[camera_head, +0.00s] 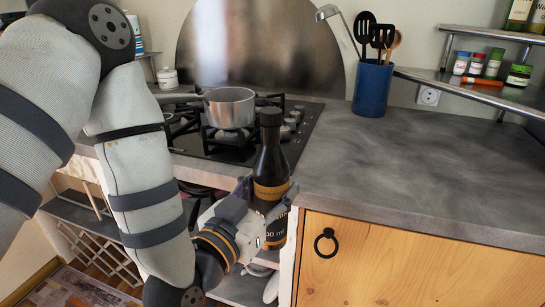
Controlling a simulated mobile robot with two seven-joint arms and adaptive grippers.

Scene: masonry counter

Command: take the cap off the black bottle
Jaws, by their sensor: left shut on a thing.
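The black bottle (268,165) stands upright in front of the counter's front edge, held clear of the worktop. It has a tan band and a dark label with lettering lower down. Its dark cap (270,117) sits on the top of the neck. My left gripper (268,203) is shut around the bottle's body, below the tan band, with the fingers hiding part of the label. The cap and neck are clear of the fingers. My right gripper does not show.
A steel pot (229,107) stands on the black gas hob (300,140) behind the bottle. A blue utensil holder (372,88) is at the back. The grey worktop (430,160) to the right is clear. A wooden cabinet door (400,265) is below.

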